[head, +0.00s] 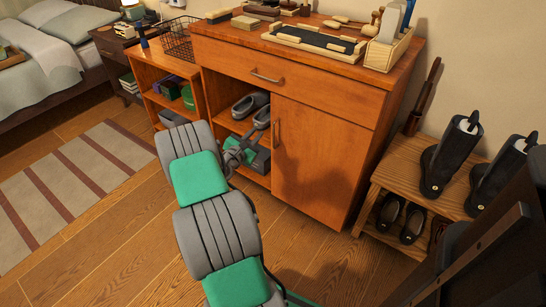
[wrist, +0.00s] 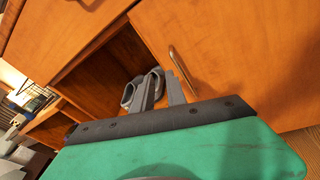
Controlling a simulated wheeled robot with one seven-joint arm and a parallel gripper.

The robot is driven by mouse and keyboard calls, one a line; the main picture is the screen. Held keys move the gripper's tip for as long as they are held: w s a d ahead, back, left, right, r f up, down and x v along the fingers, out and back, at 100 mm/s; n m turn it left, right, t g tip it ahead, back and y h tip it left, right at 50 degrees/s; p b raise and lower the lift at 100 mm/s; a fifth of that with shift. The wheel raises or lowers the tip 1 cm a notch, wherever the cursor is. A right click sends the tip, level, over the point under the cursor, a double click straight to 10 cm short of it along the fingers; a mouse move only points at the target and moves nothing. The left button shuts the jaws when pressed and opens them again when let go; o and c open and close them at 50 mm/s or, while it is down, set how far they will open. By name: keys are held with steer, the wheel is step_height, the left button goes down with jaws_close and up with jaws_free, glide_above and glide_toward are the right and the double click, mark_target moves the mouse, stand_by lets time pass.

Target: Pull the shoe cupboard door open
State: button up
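The shoe cupboard (head: 345,95) is an orange-brown wooden cabinet with a drawer on top, an open shelf bay at left and a door (head: 318,165) at right. The door looks shut. Its upright metal handle (head: 277,134) is near the door's left edge and also shows in the wrist view (wrist: 183,70). My gripper (head: 258,140) is in front of the open bay, just left of the handle. In the wrist view my gripper's two grey fingers (wrist: 160,88) stand apart, with the handle beyond and to the right of them. No contact with the handle is visible.
Grey shoes (head: 250,104) lie in the open bay. A low shoe bench (head: 405,187) with boots stands close at right, beside the door. An orange shelf unit (head: 160,75) stands at left. The wooden floor (head: 310,250) before the door is clear.

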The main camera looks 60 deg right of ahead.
steer(key=s+d+f+n+h+b, duration=0.1)
steer(key=s+d+f+n, duration=0.15)
steer(key=f+n, duration=0.2)
steer(key=b, duration=0.2)
glide_above(274, 147)
steer(key=shift+w+d+f+m, duration=0.15)
steer(key=shift+d+f+m, duration=0.1)
steer(key=shift+f, duration=0.05)
steer(key=shift+c, duration=0.6)
jaws_close()
steer(key=shift+a, duration=0.15)
